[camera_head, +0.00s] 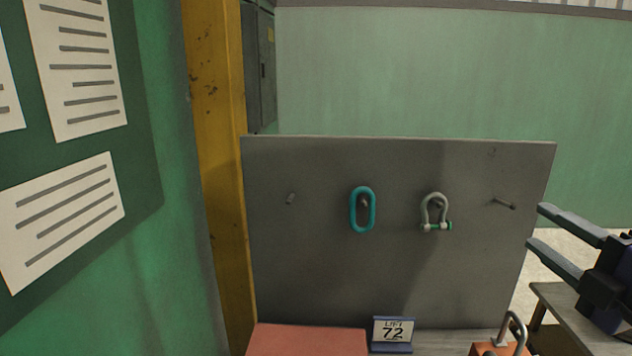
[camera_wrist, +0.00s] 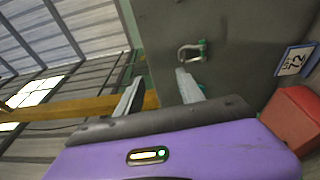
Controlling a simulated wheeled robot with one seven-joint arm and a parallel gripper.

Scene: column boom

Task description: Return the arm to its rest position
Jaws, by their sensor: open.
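My gripper (camera_head: 552,236) is at the right edge of the head view, its two fingers apart and pointing left, with nothing between them. In the wrist view my gripper (camera_wrist: 157,90) also shows open and empty. It is apart from the grey peg board (camera_head: 300,265) and the things hung on it. A teal oval link (camera_head: 353,212) hangs on a peg left of the board's middle. A grey shackle with a green pin (camera_head: 426,211) hangs to its right. The shackle also shows in the wrist view (camera_wrist: 181,53), beyond a fingertip.
An orange block with a metal loop (camera_head: 486,348) is at the bottom right. Bare pegs (camera_head: 291,198) (camera_head: 503,203) flank the hung pieces. A yellow post (camera_head: 220,150) stands left.

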